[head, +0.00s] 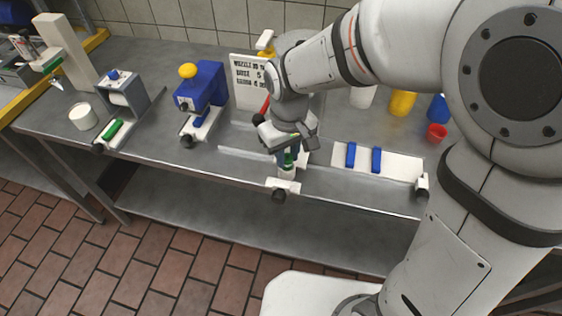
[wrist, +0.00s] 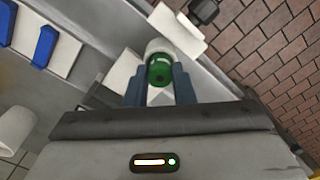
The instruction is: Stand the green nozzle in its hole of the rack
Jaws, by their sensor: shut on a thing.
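My gripper (head: 287,160) points down at the front edge of the steel counter. Its blue fingers (wrist: 160,92) are shut on the green nozzle (wrist: 159,73). The nozzle also shows as a small green patch between the fingers in the head view (head: 289,158). A white round piece (wrist: 158,46) sits just beyond the nozzle, at a white plate (wrist: 178,22) that looks like part of the rack. This plate also shows in the head view (head: 281,184), with a black knob at its front. I cannot tell whether the nozzle is in a hole; the fingers hide its sides.
A white plate with two blue bars (head: 376,160) lies to the right. A blue machine with a yellow knob (head: 205,88) and a white sign (head: 246,82) stand left and behind. A green cylinder (head: 115,129) lies farther left. Cups, including a yellow one (head: 402,102), stand back right.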

